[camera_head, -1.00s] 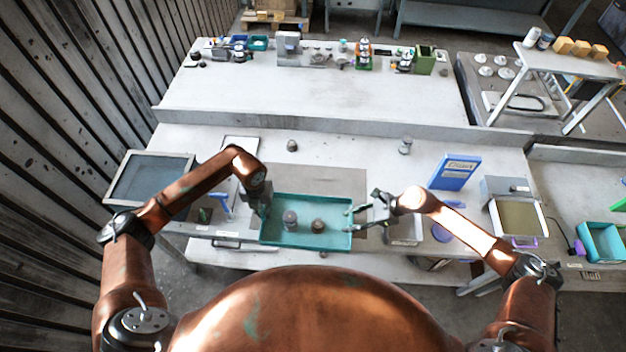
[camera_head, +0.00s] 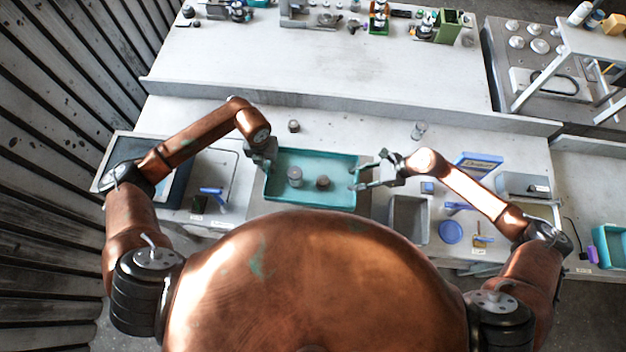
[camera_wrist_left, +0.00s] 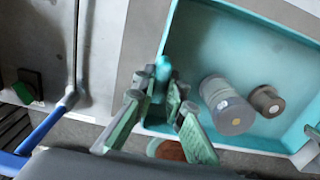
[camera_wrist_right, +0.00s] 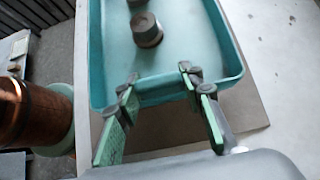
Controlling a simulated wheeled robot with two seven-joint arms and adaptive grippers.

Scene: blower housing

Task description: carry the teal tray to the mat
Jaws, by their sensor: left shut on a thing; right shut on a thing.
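The teal tray (camera_head: 330,157) is between my two grippers, over the bench in front of my body. A taller grey cylinder (camera_head: 295,176) and a shorter dark one (camera_head: 322,183) stand in it; both also show in the left wrist view. My left gripper (camera_head: 266,164) is shut on the tray's left wall. My right gripper (camera_head: 358,180) is shut on its right wall, seen in the right wrist view (camera_wrist_right: 158,86). The grey-brown mat (camera_wrist_right: 243,115) lies beneath the tray and is mostly covered. I cannot tell whether the tray touches it.
A grey bin (camera_head: 409,218) and a blue disc (camera_head: 450,232) lie right of the tray. A small dark part (camera_head: 294,126) and a metal cylinder (camera_head: 418,130) stand behind it. A blue-handled tool (camera_head: 212,192) lies left. The bench behind the tray is mostly clear.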

